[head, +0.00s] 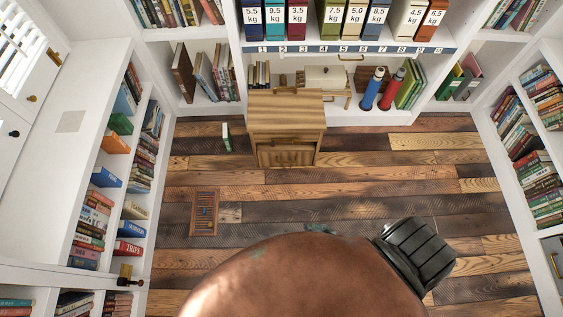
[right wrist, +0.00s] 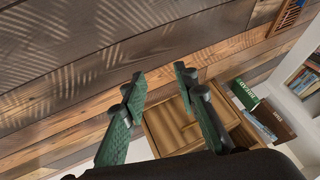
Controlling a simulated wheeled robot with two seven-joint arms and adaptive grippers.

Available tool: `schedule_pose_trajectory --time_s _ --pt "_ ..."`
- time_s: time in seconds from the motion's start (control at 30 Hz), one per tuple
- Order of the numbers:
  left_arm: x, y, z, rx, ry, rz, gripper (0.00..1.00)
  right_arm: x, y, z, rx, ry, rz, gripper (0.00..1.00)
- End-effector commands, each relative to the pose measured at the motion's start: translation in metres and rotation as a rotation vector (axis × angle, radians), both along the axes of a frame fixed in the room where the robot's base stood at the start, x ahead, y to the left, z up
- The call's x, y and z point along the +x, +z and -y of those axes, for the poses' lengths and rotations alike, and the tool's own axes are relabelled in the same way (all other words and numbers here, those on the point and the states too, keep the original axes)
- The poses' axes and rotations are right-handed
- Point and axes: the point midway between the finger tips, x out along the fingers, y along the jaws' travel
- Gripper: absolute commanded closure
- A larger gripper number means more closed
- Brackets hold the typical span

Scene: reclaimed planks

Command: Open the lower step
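A wooden step unit (head: 286,108) stands against the shelves at the back centre in the head view. Its lower step (head: 286,155) is at the front under the top, tucked in close, with what looks like a small handle near its upper edge. In the right wrist view the wooden unit (right wrist: 165,130) shows beyond and between the fingers, partly hidden by them. My right gripper (head: 418,252) is at the lower right of the head view, well apart from the unit. In the right wrist view its green fingers (right wrist: 161,82) are spread with nothing between them. My left gripper does not show.
A small framed panel (head: 203,212) lies on the plank floor left of centre. A green book (head: 227,137) stands on the floor left of the unit. Bookshelves line both sides and the back. The floor in front of the unit is clear.

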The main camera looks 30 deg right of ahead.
Motion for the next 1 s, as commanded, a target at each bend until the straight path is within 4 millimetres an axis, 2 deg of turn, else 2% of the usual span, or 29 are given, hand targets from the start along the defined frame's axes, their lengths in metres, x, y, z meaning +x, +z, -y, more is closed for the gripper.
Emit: schedule_pose_trajectory --time_s 0.03,0.1,0.2,0.3,0.4,0.5,0.6,0.7,0.9,1.0 --pt "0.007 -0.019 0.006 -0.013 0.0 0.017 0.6 0.034 -0.021 0.0 0.04 -0.075 0.065 0.73" --pt "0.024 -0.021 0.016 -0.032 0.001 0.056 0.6 0.081 -0.023 0.004 0.099 -0.183 0.164 0.73" --pt "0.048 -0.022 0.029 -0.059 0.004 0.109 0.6 0.141 -0.026 0.01 0.191 -0.336 0.302 0.73" --pt "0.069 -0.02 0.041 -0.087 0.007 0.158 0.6 0.193 -0.028 0.019 0.288 -0.484 0.434 0.73" --pt "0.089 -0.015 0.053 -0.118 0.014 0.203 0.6 0.237 -0.03 0.03 0.388 -0.631 0.56 0.73" --pt "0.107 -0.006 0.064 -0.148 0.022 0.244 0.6 0.272 -0.034 0.042 0.486 -0.769 0.677 0.73" --pt "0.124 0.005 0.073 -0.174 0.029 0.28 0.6 0.297 -0.036 0.053 0.572 -0.888 0.774 0.73" --pt "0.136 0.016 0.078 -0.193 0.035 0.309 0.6 0.314 -0.037 0.061 0.639 -0.976 0.848 0.73" --pt "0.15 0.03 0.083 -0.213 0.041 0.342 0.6 0.331 -0.033 0.07 0.707 -1.061 0.924 0.73" --pt "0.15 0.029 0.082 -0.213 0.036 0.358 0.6 0.337 -0.033 0.075 0.715 -1.069 0.932 0.73"
